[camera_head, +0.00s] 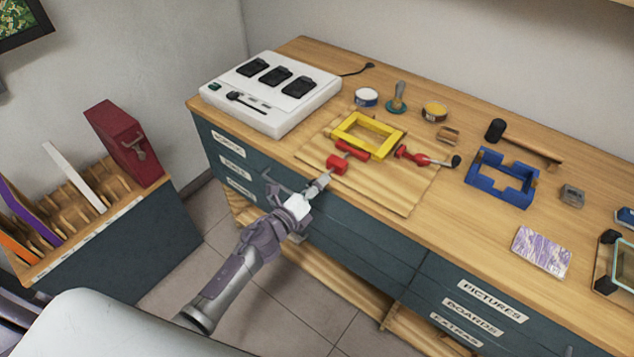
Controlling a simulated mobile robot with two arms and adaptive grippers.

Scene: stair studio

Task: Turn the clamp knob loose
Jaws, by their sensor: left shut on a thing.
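A yellow frame (346,134) lies on a light wooden board (390,195) on the bench. A red clamp (337,164) sits at the frame's near left side, pointing toward the bench's front edge. My left gripper (321,182) reaches in from the lower left and is shut at the near end of this clamp. The clamp's knob is hidden by the fingers. A second red clamp (411,155) with a black ball knob (456,161) lies to the right of the frame. My right gripper is not in view.
A white charger box (285,118) stands left of the board. A blue frame (490,190), a mallet (495,130), small tins (434,112) and a purple patterned block (541,252) lie to the right. The bench's front edge runs close beneath my left gripper.

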